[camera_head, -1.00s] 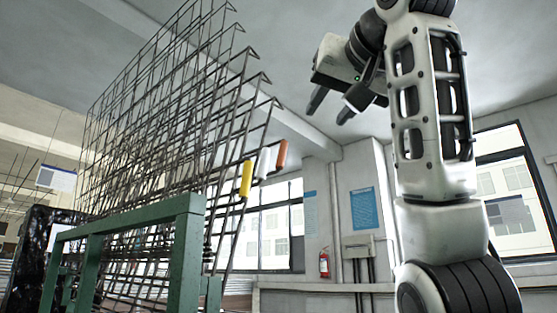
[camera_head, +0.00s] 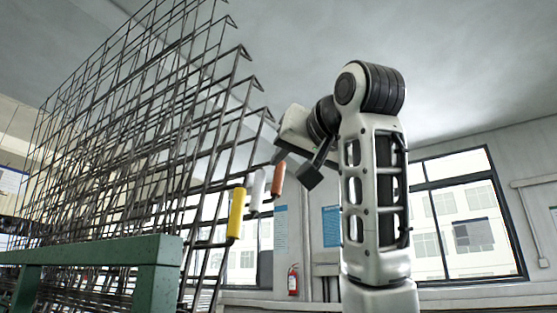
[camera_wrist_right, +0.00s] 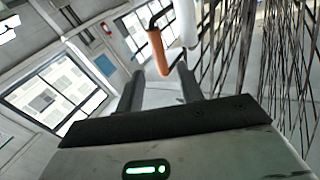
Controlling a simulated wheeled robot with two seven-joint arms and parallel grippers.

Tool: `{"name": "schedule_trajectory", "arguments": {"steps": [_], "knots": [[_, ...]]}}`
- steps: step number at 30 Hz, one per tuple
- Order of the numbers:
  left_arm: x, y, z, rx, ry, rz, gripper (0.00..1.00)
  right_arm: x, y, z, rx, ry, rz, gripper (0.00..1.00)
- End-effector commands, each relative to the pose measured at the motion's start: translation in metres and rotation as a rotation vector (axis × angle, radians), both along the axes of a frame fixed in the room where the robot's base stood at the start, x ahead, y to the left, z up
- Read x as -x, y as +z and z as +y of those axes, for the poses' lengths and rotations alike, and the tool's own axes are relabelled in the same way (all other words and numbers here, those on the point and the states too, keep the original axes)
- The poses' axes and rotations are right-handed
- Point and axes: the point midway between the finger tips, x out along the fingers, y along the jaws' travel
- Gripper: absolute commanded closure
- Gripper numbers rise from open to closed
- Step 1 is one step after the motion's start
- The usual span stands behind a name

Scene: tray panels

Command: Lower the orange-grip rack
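The orange grip (camera_head: 278,178) is on a wire rack (camera_head: 262,112), the farthest right of several upright, slightly tilted racks. In the right wrist view the orange grip (camera_wrist_right: 157,52) hangs on its bent wire ahead of my fingers, roughly between their lines. My right gripper (camera_head: 296,168) is open and empty, close to the orange grip in the head view; its two fingers (camera_wrist_right: 160,90) stand apart in the wrist view. I cannot tell whether it touches the grip. My left gripper is not in view.
A white grip (camera_head: 258,190) and a yellow grip (camera_head: 236,213) are on neighbouring racks, close to the orange one. The white grip (camera_wrist_right: 187,22) is right beside it in the wrist view. A green frame (camera_head: 155,275) stands below the racks. The room to the right is open.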

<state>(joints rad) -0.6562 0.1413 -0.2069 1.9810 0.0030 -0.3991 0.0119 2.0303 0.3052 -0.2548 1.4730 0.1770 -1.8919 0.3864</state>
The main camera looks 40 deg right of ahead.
Motion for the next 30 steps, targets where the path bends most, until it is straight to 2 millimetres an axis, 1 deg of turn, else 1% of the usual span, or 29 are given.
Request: {"name": "schedule_trajectory", "arguments": {"steps": [1, 3, 6, 9, 15, 22, 23, 24, 26, 27, 30], "knots": [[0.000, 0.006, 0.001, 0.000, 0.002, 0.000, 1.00, -0.012, 0.002, -0.003, -0.001, -0.002, 0.004, 0.63], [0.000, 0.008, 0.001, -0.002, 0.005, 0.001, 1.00, -0.026, 0.002, -0.006, 0.000, -0.002, 0.005, 0.63], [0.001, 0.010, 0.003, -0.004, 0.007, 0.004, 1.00, -0.042, 0.001, -0.009, 0.000, -0.001, 0.004, 0.63], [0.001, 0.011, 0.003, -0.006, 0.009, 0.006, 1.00, -0.054, 0.001, -0.012, 0.001, -0.001, 0.002, 0.63], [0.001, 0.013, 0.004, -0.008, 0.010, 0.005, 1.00, -0.065, 0.000, -0.014, 0.000, -0.001, 0.000, 0.63], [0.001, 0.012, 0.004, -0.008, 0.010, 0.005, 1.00, -0.065, -0.001, -0.014, 0.000, 0.000, 0.000, 0.63], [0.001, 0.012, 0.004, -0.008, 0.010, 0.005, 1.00, -0.065, -0.001, -0.014, 0.000, 0.000, 0.000, 0.65], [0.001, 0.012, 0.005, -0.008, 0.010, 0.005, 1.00, -0.065, -0.001, -0.014, 0.000, 0.000, 0.000, 0.77], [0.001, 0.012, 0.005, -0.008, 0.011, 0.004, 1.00, -0.065, -0.001, -0.014, 0.000, 0.000, 0.000, 0.93], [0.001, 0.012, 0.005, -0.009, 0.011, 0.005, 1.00, -0.065, -0.001, -0.014, 0.000, 0.000, 0.000, 1.00], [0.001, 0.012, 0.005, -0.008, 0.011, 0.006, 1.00, -0.065, -0.001, -0.014, 0.000, 0.000, 0.000, 1.00]]}}
